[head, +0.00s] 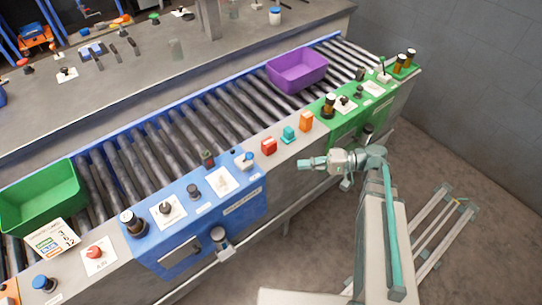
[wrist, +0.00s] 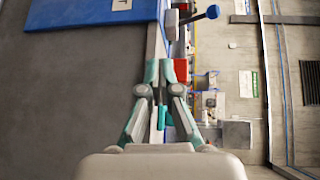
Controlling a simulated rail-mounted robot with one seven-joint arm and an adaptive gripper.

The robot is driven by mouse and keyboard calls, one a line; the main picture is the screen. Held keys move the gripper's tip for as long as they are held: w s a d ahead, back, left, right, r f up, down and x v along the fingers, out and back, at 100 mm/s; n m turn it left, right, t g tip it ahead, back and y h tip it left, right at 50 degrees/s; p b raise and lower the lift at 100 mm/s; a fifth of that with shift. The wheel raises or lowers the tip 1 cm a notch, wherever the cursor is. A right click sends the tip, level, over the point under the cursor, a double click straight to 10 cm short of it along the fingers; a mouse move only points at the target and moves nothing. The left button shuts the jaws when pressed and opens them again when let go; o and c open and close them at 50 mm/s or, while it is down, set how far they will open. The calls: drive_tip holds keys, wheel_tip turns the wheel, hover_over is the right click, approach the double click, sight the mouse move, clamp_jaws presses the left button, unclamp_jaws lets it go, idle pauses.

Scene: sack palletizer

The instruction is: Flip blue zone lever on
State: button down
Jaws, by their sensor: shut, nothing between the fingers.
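The blue zone panel (head: 233,207) covers part of the conveyor's near side. A lever (head: 244,160) with a blue ball tip and pale base stands at its right end, by the back edge. In the wrist view, the blue-tipped lever (wrist: 212,12) shows at the top, its stick slanting to the right. My gripper (head: 302,164) is shut and empty. It is right of the lever, apart from it, pointing left along the conveyor's front. In the wrist view, my gripper's fingertips (wrist: 160,68) are close together below the lever.
Red (head: 269,146), teal (head: 289,134) and orange (head: 306,121) blocks sit on the ledge between the blue and green panels. Blue-panel knobs (head: 166,208) stand left of the lever. A purple bin (head: 298,71) and a green bin (head: 42,196) rest on the rollers.

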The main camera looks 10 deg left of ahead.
drive_tip(key=r+n+y, duration=0.1)
drive_tip(key=r+n+g+y, duration=0.1)
drive_tip(key=r, duration=0.1)
drive_tip(key=s+d+r, duration=0.1)
drive_tip(key=r, duration=0.1)
drive_tip(key=shift+r+n+y, duration=0.2)
drive_tip(key=shift+n+y, duration=0.2)
drive_tip(key=shift+a, duration=0.15)
drive_tip(key=shift+s+a+r+p, duration=0.35)
drive_tip(key=shift+a+p, duration=0.35)
drive_tip(key=shift+a, duration=1.55)
drive_tip(key=shift+s+a+r+p, duration=0.1)
drive_tip(key=shift+s+a+p, duration=0.45)
drive_tip(key=shift+a, duration=1.75)
drive_tip(key=shift+s+a+r+p, duration=0.25)
drive_tip(key=shift+a+p, duration=0.6)
drive_tip(key=shift+a, duration=1.4)
